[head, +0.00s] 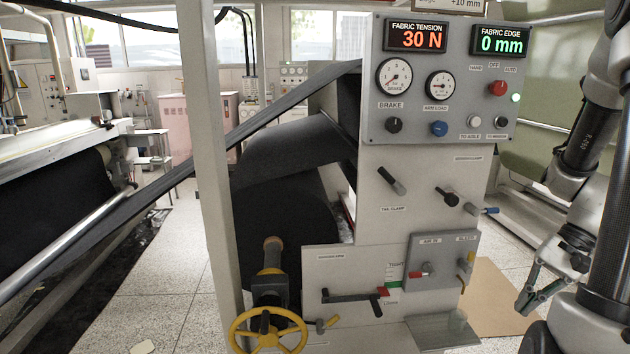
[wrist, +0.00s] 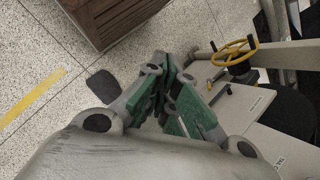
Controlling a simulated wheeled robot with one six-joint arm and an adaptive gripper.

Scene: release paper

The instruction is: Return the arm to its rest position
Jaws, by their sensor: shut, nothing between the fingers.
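My arm is at the right side of the head view, partly cut off by the frame edge. My gripper (head: 527,300) hangs low there, pointing down, to the right of the grey machine panel and apart from it. In the wrist view my gripper (wrist: 172,75) shows its green-padded fingers drawn together with nothing held between them. It is above the speckled floor and touches nothing that I can see.
The machine's control panel (head: 435,85) has gauges, knobs and levers. A yellow handwheel (head: 268,330) is at its lower left; it also shows in the wrist view (wrist: 234,51). A brown slatted crate (wrist: 112,18) stands on the floor. Open floor (wrist: 40,55) lies at left.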

